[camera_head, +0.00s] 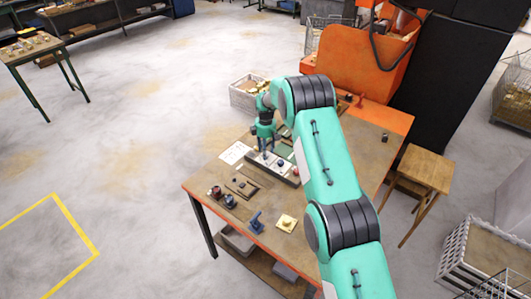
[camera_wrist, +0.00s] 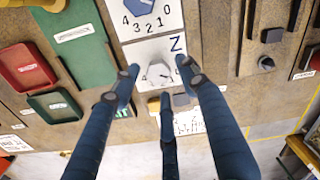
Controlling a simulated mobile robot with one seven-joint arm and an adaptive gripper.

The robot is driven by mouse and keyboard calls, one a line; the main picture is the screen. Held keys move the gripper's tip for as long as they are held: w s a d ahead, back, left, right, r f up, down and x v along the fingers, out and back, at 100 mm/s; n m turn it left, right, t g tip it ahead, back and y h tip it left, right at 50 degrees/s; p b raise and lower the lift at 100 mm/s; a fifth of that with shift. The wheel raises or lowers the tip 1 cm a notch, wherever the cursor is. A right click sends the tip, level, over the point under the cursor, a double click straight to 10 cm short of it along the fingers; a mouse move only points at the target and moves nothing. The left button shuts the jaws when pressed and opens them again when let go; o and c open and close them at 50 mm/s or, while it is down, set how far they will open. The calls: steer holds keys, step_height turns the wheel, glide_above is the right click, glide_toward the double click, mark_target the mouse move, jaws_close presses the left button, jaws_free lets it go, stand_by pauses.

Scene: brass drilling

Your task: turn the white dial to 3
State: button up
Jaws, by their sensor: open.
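The white dial (camera_wrist: 160,74) shows in the wrist view as a pale knob on a white plate with small numbers around it. Its pointer setting is too small and partly covered to read. My gripper (camera_wrist: 158,84) is open, with its dark blue fingers spread around the dial's left, right and near sides. I cannot tell whether any finger touches it. In the head view my gripper (camera_head: 265,153) points down over the dial panel (camera_head: 274,166), and the white dial is hidden there.
A blue dial (camera_wrist: 139,5) with printed numbers sits on the neighbouring plate. A green panel (camera_wrist: 77,42), a red box (camera_wrist: 26,67) and a dark green box (camera_wrist: 54,106) lie to the left. A black knob (camera_wrist: 266,63) is to the right. The wooden table (camera_head: 222,178) holds other small parts.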

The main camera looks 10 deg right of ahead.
steer(key=shift+f, duration=0.6)
jaws_close()
